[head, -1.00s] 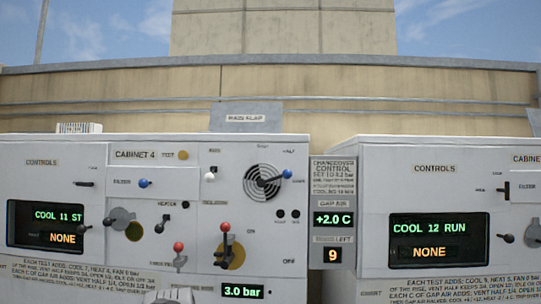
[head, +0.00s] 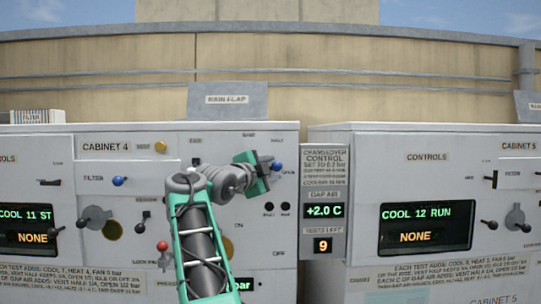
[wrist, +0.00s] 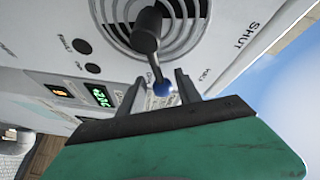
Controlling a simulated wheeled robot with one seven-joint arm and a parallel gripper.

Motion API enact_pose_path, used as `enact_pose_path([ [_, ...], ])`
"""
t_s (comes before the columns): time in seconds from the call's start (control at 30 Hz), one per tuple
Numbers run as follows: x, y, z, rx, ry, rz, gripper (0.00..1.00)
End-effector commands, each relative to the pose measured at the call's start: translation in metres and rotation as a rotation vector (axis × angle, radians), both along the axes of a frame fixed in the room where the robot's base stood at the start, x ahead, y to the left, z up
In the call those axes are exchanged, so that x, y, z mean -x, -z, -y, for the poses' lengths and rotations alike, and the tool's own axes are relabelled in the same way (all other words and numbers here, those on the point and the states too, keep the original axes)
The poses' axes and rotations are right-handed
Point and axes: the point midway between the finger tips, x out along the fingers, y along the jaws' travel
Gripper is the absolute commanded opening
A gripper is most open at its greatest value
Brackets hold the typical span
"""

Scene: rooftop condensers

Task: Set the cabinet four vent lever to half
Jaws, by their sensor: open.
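The vent lever of cabinet four has a blue knob (head: 277,166) and a dark arm; in the head view the knob sits beside the OPEN label. In the wrist view the lever arm (wrist: 147,32) runs down from the round grille to the blue knob (wrist: 162,90). My gripper (head: 270,163) is at the lever, its green hand covering most of the vent dial in the head view. In the wrist view my gripper (wrist: 160,80) is open, with one finger on each side of the knob and visible gaps. The lever's pivot is hidden in the head view.
Cabinet four (head: 120,135) also carries a red-knobbed lever (head: 162,246), a blue filter lever (head: 118,181) and small switches close by. A narrow changeover panel (head: 323,190) stands to the right, then another cabinet (head: 430,140). A wall runs behind.

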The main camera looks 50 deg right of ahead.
Motion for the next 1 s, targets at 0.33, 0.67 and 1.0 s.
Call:
enact_pose_path([
  [0.33, 0.0039, 0.0012, 0.0022, -0.003, -0.004, -0.003, 0.33],
  [0.67, 0.0048, 0.0044, 0.007, -0.008, 0.002, -0.005, 0.06],
  [1.0, 0.0064, 0.0065, 0.0084, -0.012, 0.007, -0.006, 0.0],
])
